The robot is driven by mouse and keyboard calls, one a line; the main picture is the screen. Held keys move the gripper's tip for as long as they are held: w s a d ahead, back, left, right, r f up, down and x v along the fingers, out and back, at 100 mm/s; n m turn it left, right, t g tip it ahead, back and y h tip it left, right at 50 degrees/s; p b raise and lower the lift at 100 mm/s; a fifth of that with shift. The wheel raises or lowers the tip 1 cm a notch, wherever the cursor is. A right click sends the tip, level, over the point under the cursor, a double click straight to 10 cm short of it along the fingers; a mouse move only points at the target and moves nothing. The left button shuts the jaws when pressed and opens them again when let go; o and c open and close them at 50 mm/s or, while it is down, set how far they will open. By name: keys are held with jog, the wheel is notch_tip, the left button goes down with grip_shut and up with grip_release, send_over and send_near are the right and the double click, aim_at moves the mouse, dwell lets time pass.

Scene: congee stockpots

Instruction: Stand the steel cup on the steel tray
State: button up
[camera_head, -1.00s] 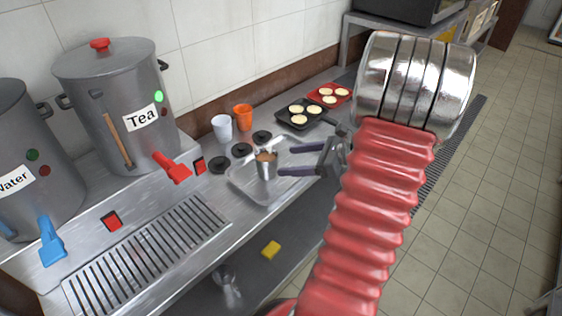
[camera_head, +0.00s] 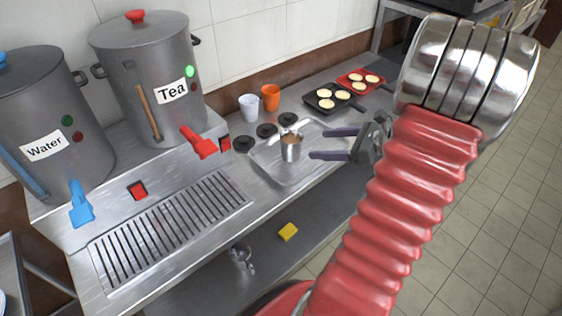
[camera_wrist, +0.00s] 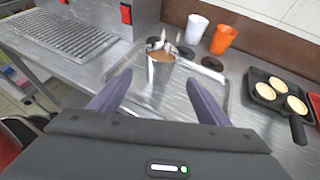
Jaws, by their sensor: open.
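The steel cup (camera_head: 291,149) stands upright on the steel tray (camera_head: 284,178), with brown contents showing at its top. In the wrist view the cup (camera_wrist: 160,74) is ahead of my gripper (camera_wrist: 158,88), between the lines of the two fingers but beyond their tips. The tray (camera_wrist: 143,105) also shows there, its near part behind the fingers. In the head view my open gripper (camera_head: 317,144) is to the right of the cup, with its purple fingers apart and empty. A clear gap separates the fingertips from the cup.
A white cup (camera_head: 249,107) and an orange cup (camera_head: 270,97) stand behind black discs (camera_head: 267,131). Pans with pale round cakes (camera_head: 334,98) are at the back right. The Tea pot (camera_head: 150,80) and Water pot (camera_head: 45,125) stand left. A yellow sponge (camera_head: 288,232) lies on the lower shelf.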

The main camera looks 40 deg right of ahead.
jog(key=w+a+r+n+g+y, duration=0.1)
jog(key=a+r+n+g, duration=0.15)
jog(key=a+n, duration=0.6)
jog(key=w+a+r+n+g, duration=0.15)
jog(key=a+n+g, duration=0.25)
jog(key=a, duration=0.9)
jog(key=s+a+r+n+h, duration=0.3)
jog(key=a+n, duration=0.3)
jog(key=n, duration=0.3)
jog(key=s+a+r+n+h, duration=0.3)
jog(key=s+a+n, duration=0.3)
jog(key=n, duration=0.4)
jog(key=shift+a+r, duration=0.55)
jog(key=shift+a, duration=0.25)
